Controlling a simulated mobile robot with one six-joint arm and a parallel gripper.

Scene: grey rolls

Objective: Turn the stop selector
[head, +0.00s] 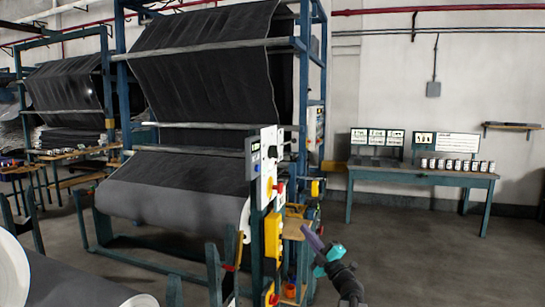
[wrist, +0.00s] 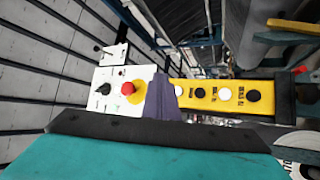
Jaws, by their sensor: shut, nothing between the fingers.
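The control post carries a white panel (head: 269,165), which shows in the wrist view (wrist: 112,75) with a black selector knob (wrist: 103,89) and a red mushroom button (wrist: 127,88) on a yellow base. I cannot read the labels, so I cannot tell for sure which knob is the stop selector. My gripper (head: 309,232), with purple fingers and a teal body, is shut and empty, below and right of the white panel in the head view. In the wrist view its purple fingers (wrist: 162,100) cover part of the panel's edge beside the red button and stand apart from the knob.
A yellow button box (head: 273,236) sits below the white panel; it shows in the wrist view (wrist: 205,92) with black and white buttons. The roll machine (head: 215,75) stands behind and left. A teal table (head: 420,174) with several cans stands at the right wall. Floor between is clear.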

